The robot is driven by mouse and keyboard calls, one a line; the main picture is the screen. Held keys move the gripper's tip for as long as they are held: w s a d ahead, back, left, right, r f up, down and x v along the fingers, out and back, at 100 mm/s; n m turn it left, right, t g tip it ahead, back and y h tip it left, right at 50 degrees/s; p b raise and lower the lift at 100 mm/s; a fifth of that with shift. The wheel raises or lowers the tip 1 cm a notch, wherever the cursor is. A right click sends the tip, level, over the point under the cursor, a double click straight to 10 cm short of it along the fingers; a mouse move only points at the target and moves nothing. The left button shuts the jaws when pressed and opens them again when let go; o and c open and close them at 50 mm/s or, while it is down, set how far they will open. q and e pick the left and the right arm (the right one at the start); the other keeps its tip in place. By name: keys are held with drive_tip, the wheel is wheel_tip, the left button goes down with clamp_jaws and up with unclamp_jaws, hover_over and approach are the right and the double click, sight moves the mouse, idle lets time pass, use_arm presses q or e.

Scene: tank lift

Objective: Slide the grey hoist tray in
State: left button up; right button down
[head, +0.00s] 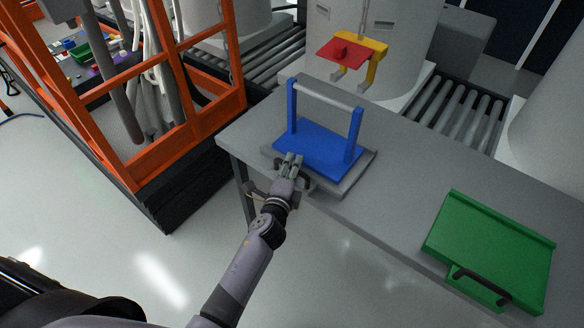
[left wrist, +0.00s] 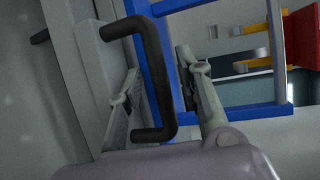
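The grey hoist tray (head: 359,174) lies on the grey table near its front left edge. A blue base with two uprights and a grey crossbar, the blue frame (head: 325,148), stands on it. My left gripper (head: 291,160) is at the tray's front edge. In the left wrist view, the tray's black handle (left wrist: 157,80) lies between the two fingers of my left gripper (left wrist: 160,85). The fingers are apart, with gaps visible beside the handle. My right gripper is not in view.
A green tray (head: 490,245) with a black handle sits at the table's right. Behind the table hangs a yellow hook (head: 374,62) by a red plate (head: 343,53), before a pale tank (head: 400,50). An orange frame (head: 180,150) stands left. The table between both trays is clear.

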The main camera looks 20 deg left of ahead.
use_arm(q)
clamp_jaws()
idle(0.7)
